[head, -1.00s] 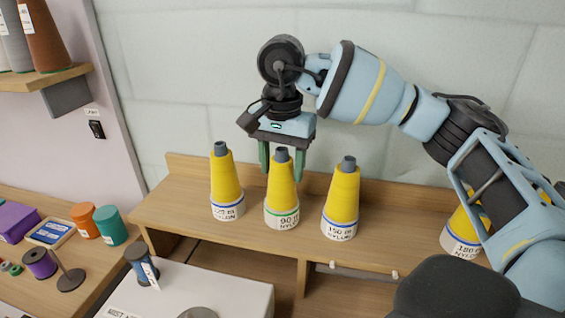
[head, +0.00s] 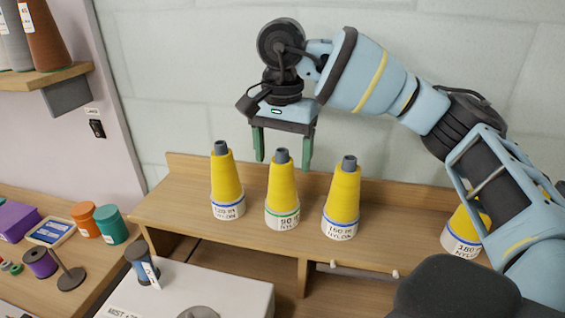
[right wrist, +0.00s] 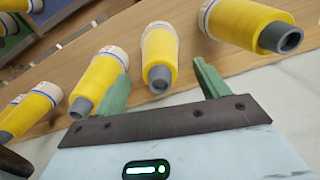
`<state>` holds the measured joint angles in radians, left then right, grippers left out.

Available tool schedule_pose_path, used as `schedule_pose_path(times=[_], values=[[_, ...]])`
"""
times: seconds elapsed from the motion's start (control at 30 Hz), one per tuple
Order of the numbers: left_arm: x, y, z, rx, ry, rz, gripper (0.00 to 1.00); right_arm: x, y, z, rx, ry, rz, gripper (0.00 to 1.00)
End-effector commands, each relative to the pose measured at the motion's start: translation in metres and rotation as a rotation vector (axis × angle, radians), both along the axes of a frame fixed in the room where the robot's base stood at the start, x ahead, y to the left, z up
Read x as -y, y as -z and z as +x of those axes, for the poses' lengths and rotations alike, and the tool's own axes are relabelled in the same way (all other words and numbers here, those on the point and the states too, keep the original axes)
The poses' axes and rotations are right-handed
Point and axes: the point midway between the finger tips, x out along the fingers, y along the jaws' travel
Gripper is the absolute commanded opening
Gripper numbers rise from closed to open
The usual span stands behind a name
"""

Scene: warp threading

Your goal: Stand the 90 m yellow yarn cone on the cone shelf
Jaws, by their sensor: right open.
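The 90 m yellow yarn cone (head: 282,188) stands upright on the wooden cone shelf (head: 165,207), with a green ring on its white base and a grey core tip. It is between two other yellow cones. My right gripper (head: 282,164) is open and empty, with its green fingers apart at the level of the cone's tip, seemingly behind it. In the right wrist view the cone (right wrist: 160,50) lies beyond the gap between the open fingers (right wrist: 161,70), and neither finger visibly touches it. My left gripper is not in view.
The 120 m cone (head: 227,182) stands left and the 150 m cone (head: 342,195) right. The 180 m cone (head: 460,232) is far right, partly behind my arm. A back ledge and wall lie behind. A white box (head: 225,290) and a side table with spools (head: 40,263) are in front left.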

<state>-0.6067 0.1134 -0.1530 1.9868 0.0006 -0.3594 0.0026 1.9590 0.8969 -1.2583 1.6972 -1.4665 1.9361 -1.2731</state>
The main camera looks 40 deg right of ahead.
Motion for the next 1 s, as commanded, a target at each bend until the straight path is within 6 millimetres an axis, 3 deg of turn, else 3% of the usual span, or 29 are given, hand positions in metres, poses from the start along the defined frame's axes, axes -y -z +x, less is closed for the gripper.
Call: schedule_pose_path(times=[0.23,0.4,0.6,1.0], values=[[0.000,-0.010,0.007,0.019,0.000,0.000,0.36,-0.001,-0.057,-0.001,0.007,0.000,0.000,0.74],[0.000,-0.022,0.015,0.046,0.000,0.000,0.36,-0.001,-0.084,-0.001,0.009,-0.001,-0.001,0.74],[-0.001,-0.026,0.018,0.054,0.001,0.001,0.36,0.000,-0.097,0.000,0.002,-0.002,0.000,0.74],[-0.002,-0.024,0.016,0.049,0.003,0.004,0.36,-0.001,-0.095,0.000,-0.002,-0.003,0.003,0.74]])
